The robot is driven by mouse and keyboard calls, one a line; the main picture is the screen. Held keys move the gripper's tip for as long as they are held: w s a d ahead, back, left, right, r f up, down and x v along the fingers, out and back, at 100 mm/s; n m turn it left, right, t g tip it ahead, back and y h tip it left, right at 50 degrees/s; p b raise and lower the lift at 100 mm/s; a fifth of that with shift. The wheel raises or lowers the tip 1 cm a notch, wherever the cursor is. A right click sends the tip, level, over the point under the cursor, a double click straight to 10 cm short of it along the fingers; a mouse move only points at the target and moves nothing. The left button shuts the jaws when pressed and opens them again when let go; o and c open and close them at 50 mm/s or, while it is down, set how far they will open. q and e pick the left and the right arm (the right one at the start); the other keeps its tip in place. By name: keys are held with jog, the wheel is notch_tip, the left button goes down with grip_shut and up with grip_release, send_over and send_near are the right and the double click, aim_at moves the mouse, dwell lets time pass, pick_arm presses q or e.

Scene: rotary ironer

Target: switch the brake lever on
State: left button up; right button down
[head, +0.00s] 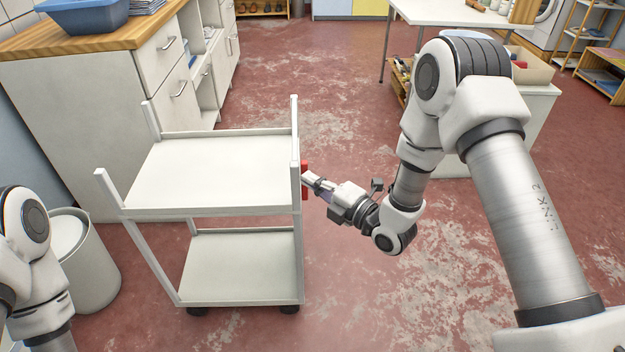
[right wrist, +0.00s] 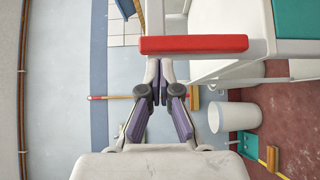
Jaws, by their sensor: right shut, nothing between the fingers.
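The brake lever is a red bar on the right side of the white cart (head: 215,170); a short red part of the lever (head: 305,167) shows beside the cart's right post. In the right wrist view the red lever (right wrist: 194,45) lies across the picture just beyond the fingertips. My right gripper (head: 310,179) is shut and empty, its tips at or very near the lever; I cannot tell whether they touch. Its closed fingers also show in the right wrist view (right wrist: 159,72). My left arm shows at the left edge, but its gripper is out of the picture.
A wooden-topped cabinet (head: 85,95) with a blue basin (head: 85,14) stands behind left of the cart. A pale bin (head: 88,262) stands left of the cart. A white table (head: 455,14) is at the back right. Red floor is free around the cart's right side.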

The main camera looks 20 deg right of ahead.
jog(key=shift+w, duration=0.3)
jog(key=shift+d, duration=0.1)
jog(key=shift+w+d+r, duration=0.15)
jog(key=shift+w+r, duration=0.1)
jog(key=shift+w, duration=0.3)
pick_arm(q)
jog(key=shift+s, duration=0.1)
